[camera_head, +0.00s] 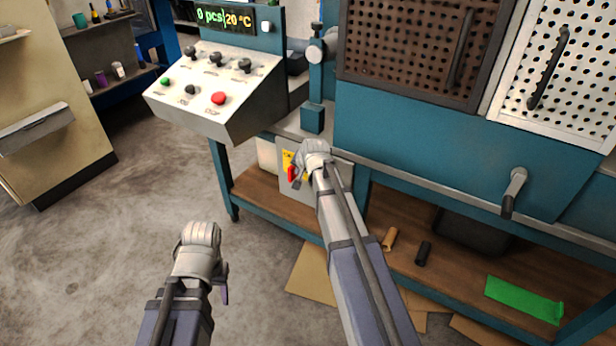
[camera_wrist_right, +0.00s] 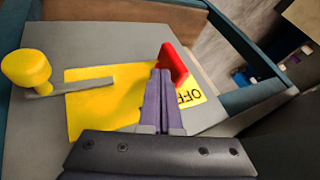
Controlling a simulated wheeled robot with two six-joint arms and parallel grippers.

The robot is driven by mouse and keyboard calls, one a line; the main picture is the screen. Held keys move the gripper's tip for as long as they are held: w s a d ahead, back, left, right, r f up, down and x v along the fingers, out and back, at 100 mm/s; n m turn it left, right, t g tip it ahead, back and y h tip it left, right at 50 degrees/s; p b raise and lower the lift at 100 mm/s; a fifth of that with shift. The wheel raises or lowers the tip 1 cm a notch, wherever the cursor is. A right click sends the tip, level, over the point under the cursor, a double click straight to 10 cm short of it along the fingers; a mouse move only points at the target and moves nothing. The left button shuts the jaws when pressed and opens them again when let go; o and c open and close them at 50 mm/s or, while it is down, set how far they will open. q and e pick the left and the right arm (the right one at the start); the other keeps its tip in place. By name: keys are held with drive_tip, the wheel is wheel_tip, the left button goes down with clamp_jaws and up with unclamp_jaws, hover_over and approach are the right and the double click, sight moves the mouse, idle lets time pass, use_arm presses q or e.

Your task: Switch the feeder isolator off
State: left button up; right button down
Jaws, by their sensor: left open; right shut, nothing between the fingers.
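The isolator is a grey box (camera_head: 307,194) under the bench. It has a yellow plate, which fills much of the right wrist view (camera_wrist_right: 92,110). A red handle (camera_head: 291,173) stands on the plate and shows upright in the right wrist view (camera_wrist_right: 173,65), beside the black letters "OFF" (camera_wrist_right: 190,97). My right gripper (camera_wrist_right: 159,76) is shut and empty, its purple fingertips right beside the red handle; I cannot tell whether they touch. In the head view my right wrist hides part of the box. My left gripper (camera_head: 224,288) is open and empty over the floor.
A yellow knob (camera_wrist_right: 26,68) on a grey bar sticks up from the box. The sloped control panel (camera_head: 215,88) with buttons is above left. The teal machine (camera_head: 430,150) and its crank handle (camera_head: 514,190) are at right. The floor at left is clear.

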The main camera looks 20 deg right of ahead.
drive_tip(key=shift+w+a, duration=0.15)
drive_tip(key=shift+w, duration=0.05)
idle(0.3)
drive_tip(key=shift+w+a+r+g+p, duration=0.1)
drive_tip(key=shift+w+g+p, duration=0.05)
drive_tip(key=shift+g+p, duration=0.2)
